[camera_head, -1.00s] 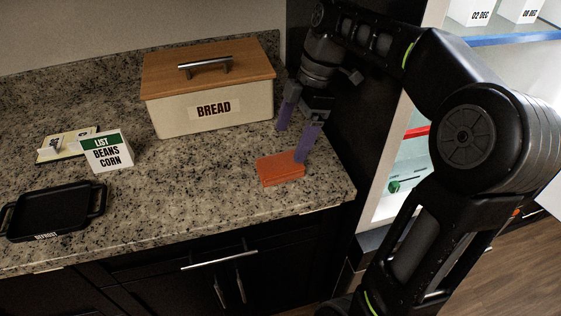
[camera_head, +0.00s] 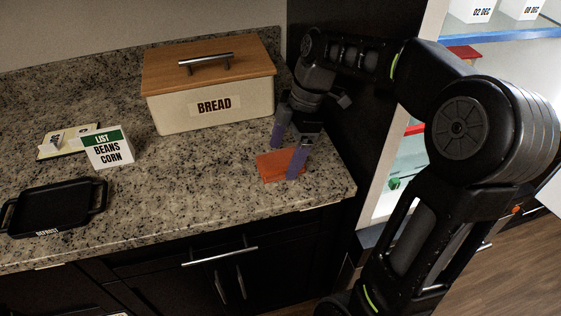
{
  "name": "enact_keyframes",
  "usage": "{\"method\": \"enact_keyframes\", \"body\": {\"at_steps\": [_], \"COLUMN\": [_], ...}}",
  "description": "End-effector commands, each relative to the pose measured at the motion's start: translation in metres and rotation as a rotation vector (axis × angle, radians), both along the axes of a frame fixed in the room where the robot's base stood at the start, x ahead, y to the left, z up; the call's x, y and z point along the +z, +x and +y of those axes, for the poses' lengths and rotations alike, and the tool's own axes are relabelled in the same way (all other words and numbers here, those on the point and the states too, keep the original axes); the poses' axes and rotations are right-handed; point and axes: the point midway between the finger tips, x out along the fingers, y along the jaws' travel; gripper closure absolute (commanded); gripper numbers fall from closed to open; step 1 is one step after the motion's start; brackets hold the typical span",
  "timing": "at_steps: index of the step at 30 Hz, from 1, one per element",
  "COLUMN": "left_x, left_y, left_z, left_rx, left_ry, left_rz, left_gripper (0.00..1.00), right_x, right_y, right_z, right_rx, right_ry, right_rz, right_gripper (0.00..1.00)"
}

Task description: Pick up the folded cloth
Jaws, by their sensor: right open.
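The folded cloth (camera_head: 269,166) is orange and lies flat on the granite counter, near its front right corner. My right gripper (camera_head: 286,162) has two purple fingers and points down at the cloth. Its fingers are apart, with nothing seen between them. The nearer finger overlaps the right part of the cloth in the view, and the farther finger is at the cloth's back edge. I cannot tell whether either finger touches the cloth. My left gripper is not in view.
A bread box (camera_head: 209,108) with a wooden lid stands just behind and left of the gripper. A list card (camera_head: 109,147), a notepad (camera_head: 58,143) and a black tray (camera_head: 54,207) are on the left. A dark panel (camera_head: 340,130) and open fridge shelves are at right. The middle counter is clear.

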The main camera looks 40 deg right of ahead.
Motion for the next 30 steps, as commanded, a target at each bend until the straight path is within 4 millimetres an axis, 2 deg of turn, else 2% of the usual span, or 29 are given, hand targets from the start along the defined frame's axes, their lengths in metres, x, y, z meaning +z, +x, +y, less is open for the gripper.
{"method": "enact_keyframes", "body": {"at_steps": [3, 6, 23, 30], "left_x": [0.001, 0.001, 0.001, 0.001], "left_y": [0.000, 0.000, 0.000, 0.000], "left_z": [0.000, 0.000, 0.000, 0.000], "left_rx": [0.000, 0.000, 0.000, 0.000], "left_ry": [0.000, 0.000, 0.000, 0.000], "left_rz": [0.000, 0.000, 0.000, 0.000], "left_gripper": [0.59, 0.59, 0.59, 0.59], "right_x": [-0.014, -0.018, -0.018, -0.018], "right_y": [0.001, 0.002, 0.002, 0.002], "right_z": [0.004, 0.005, 0.005, 0.005], "right_rx": [0.000, 0.000, 0.000, 0.000], "right_ry": [0.000, 0.000, 0.000, 0.000], "right_rz": [0.001, 0.000, -0.001, -0.001], "right_gripper": [0.15, 0.15, 0.15, 0.35]}}
